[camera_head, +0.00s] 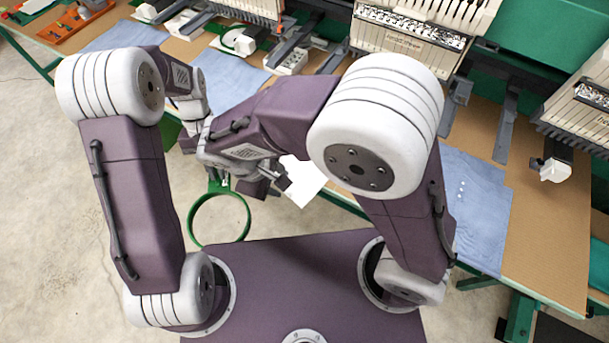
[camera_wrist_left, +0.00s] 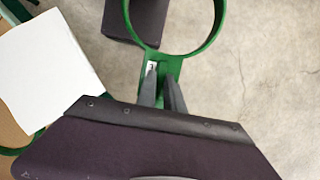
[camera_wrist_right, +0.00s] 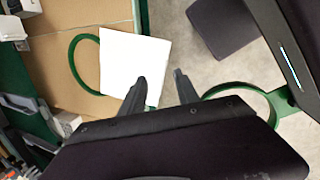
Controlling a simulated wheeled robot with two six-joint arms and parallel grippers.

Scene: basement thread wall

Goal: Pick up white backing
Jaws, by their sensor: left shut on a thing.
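The white backing (camera_head: 305,182) is a flat white sheet at the table's front edge. In the right wrist view the sheet (camera_wrist_right: 134,62) lies partly over a green hoop on the table, and it also shows in the left wrist view (camera_wrist_left: 48,65). My right gripper (camera_wrist_right: 160,76) is open, with its left finger overlapping the sheet's right side and its right finger past the edge; I cannot tell whether it touches. My left gripper (camera_wrist_left: 162,68) is shut on the bracket of a green hoop (camera_head: 190,225), which hangs over the floor.
The green hoop under the sheet (camera_wrist_right: 74,70) lies on the brown table (camera_head: 548,245). Blue cloths (camera_head: 480,215) lie along the table, below several embroidery machine heads (camera_head: 405,40). Bare concrete floor (camera_head: 40,200) is open at the left.

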